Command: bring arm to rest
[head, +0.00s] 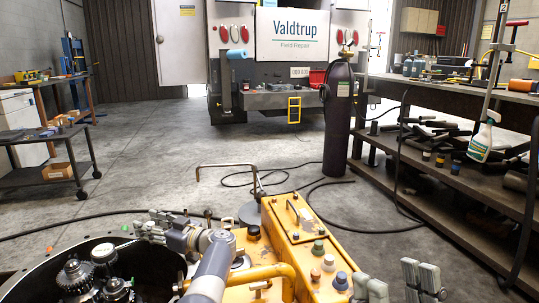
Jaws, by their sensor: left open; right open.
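My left gripper (150,227) is in the lower left of the head view, at the far rim of the round dark housing. Its arm comes up from the bottom edge and bends left. The gripper is open, and I see nothing held in it. My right gripper (394,284) is at the bottom edge, right of the yellow transmission casing (292,232). Its grey fingers stand apart and the space between them looks empty. The rest of the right arm is out of view.
The open round housing (28,285) holds metal gears (78,272). Colored caps (318,247) stand on the casing. A dark gas cylinder (338,120) and a cluttered workbench (450,90) stand at right. A cart (35,180) is at left. Hoses cross the floor; the middle floor is mostly clear.

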